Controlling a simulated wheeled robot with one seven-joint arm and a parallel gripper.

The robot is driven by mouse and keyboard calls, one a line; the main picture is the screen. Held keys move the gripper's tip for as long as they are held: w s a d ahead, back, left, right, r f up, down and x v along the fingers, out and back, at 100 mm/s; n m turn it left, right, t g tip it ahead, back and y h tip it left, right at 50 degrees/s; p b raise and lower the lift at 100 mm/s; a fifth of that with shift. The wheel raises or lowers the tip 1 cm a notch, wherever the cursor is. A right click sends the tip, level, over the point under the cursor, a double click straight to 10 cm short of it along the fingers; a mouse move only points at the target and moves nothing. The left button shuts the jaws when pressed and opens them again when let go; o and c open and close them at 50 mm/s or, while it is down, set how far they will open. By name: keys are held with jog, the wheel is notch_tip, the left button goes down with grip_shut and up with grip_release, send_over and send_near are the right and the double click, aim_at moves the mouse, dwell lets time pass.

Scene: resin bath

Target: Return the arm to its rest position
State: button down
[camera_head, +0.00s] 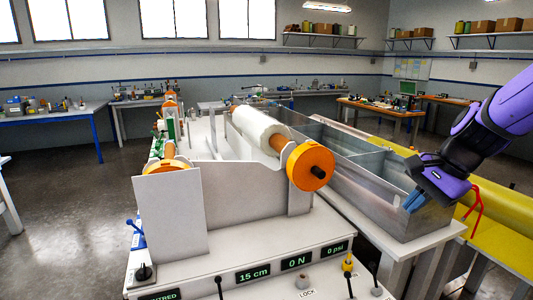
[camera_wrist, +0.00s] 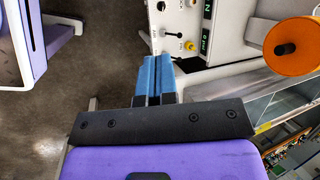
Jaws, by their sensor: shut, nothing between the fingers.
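My gripper (camera_head: 414,201) is at the right of the head view, at the end of my purple and black arm, over the near right end of the metal bath (camera_head: 408,225). Its blue fingers are together with nothing between them. In the wrist view the shut blue fingers (camera_wrist: 155,72) point up the picture toward the white machine's front panel (camera_wrist: 185,25). I cannot tell how far the fingertips are from the bath wall.
A white fabric roll (camera_head: 258,130) with an orange end disc (camera_head: 311,167) sits on the white machine left of my gripper. A yellow surface (camera_head: 500,232) and a red bent rod (camera_head: 477,205) are at the right. Open floor (camera_head: 50,200) lies at the left.

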jog(key=s+r+n+t+h, duration=0.1)
jog(key=s+r+n+h, duration=0.1)
jog(key=s+r+n, duration=0.2)
jog(key=s+r+n+t+h, duration=0.2)
jog(key=s+r+n, duration=0.2)
jog(key=s+n, duration=0.4)
jog(key=s+d, duration=0.1)
jog(key=s, duration=0.3)
